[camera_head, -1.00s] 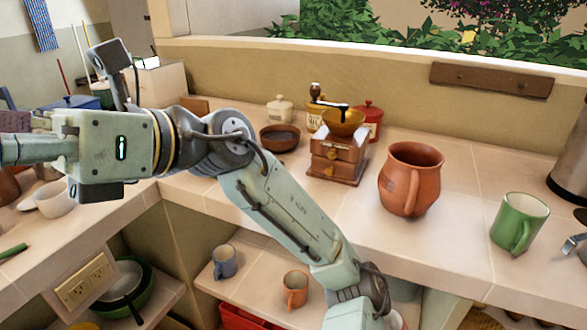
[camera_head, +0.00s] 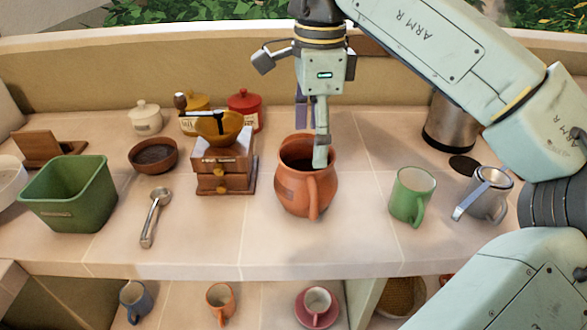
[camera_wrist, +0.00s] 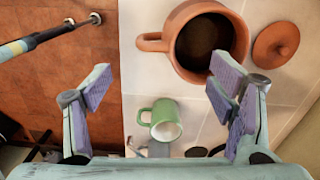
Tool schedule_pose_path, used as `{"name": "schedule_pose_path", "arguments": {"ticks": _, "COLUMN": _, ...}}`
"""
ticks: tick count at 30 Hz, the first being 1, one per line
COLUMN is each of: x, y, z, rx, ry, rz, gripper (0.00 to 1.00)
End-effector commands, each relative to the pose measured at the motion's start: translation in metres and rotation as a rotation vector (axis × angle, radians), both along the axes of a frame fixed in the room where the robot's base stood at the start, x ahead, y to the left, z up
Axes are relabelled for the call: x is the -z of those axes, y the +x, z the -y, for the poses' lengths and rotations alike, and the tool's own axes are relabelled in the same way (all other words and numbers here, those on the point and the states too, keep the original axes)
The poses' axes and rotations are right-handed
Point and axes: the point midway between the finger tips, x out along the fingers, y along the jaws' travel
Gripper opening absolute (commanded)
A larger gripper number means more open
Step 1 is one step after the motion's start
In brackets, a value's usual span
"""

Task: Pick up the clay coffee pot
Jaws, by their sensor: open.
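The clay coffee pot (camera_head: 292,192) is a round, reddish-brown pot standing upright on the tiled counter, its handle facing me in the head view. My gripper (camera_head: 311,142) points down at the pot's mouth from above, open and empty. One finger overlaps the mouth and near rim; whether its tip is inside the pot I cannot tell. In the wrist view the pot (camera_wrist: 238,38) is at the top right, its dark mouth open and its handle to the left. My gripper's spread fingers (camera_wrist: 160,80) show there, the right one close to the pot's rim.
A green mug (camera_head: 406,195) and a metal pot (camera_head: 488,195) stand to the right. A wooden grinder (camera_head: 224,172) stands to the left, with a small bowl (camera_head: 153,156) and green bin (camera_head: 70,195) beyond. A terracotta lid (camera_wrist: 276,43) lies beside the pot in the wrist view.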

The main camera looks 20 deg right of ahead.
Motion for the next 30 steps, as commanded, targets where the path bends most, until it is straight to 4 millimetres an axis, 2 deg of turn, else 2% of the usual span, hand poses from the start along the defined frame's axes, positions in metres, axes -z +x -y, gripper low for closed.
{"name": "schedule_pose_path", "arguments": {"ticks": 5, "x": 0.016, "y": -0.002, "z": 0.005, "rx": 0.009, "ry": -0.010, "rz": -0.007, "gripper": 0.77}}
{"name": "schedule_pose_path", "arguments": {"ticks": 10, "x": 0.049, "y": -0.002, "z": 0.004, "rx": 0.008, "ry": -0.008, "rz": -0.006, "gripper": 0.77}}
{"name": "schedule_pose_path", "arguments": {"ticks": 17, "x": 0.062, "y": -0.003, "z": 0.003, "rx": 0.007, "ry": -0.007, "rz": -0.004, "gripper": 0.77}}
{"name": "schedule_pose_path", "arguments": {"ticks": 26, "x": 0.103, "y": -0.007, "z": 0.000, "rx": 0.006, "ry": -0.006, "rz": -0.003, "gripper": 0.77}}
{"name": "schedule_pose_path", "arguments": {"ticks": 30, "x": 0.109, "y": -0.007, "z": -0.001, "rx": 0.006, "ry": -0.006, "rz": -0.003, "gripper": 0.77}}
